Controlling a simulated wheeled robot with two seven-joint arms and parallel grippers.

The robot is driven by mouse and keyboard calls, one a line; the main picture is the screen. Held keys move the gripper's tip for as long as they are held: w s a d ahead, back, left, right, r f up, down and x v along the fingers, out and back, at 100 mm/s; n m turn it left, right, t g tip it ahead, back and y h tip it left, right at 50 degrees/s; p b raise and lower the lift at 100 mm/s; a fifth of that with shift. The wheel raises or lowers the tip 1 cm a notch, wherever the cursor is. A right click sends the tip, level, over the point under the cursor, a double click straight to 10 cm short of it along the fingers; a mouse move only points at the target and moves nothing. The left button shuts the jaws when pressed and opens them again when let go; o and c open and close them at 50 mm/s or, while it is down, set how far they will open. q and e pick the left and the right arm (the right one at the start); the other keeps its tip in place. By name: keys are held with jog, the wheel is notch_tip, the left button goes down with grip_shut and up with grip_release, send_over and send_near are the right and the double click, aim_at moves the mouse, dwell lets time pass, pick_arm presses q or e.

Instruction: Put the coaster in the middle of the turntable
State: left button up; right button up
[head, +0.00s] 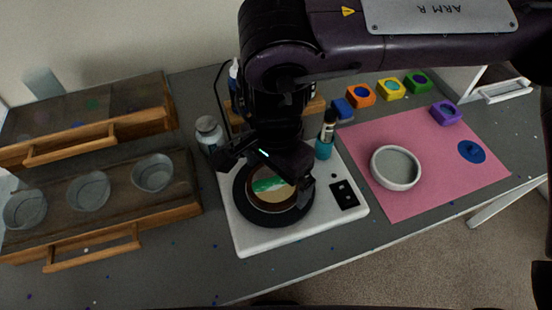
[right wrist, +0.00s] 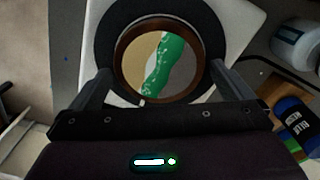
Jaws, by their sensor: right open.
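The coaster (head: 284,199) is a round disc with a brown rim and a tan, green and white face. It lies on the black plate of the turntable (head: 262,220), which has a white base. In the right wrist view the coaster (right wrist: 158,62) looks close to the middle of the black plate (right wrist: 105,40); any small offset is hard to judge. My right gripper (head: 264,177) is low over the turntable. Its fingers are open on either side of the coaster, with gaps visible in the wrist view. My left gripper is out of view.
A pink mat (head: 425,195) with a round grey mould (head: 396,167) lies to the right. Wooden trays (head: 185,207) with grey cups are at left. A white-capped jar (head: 208,132) and a teal bottle (head: 324,145) stand close to the turntable. Several coloured blocks line the back.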

aim_at(276, 181)
notch_tip(276, 181, up, 12)
jog(key=shift+p, duration=0.3)
dwell(0.4)
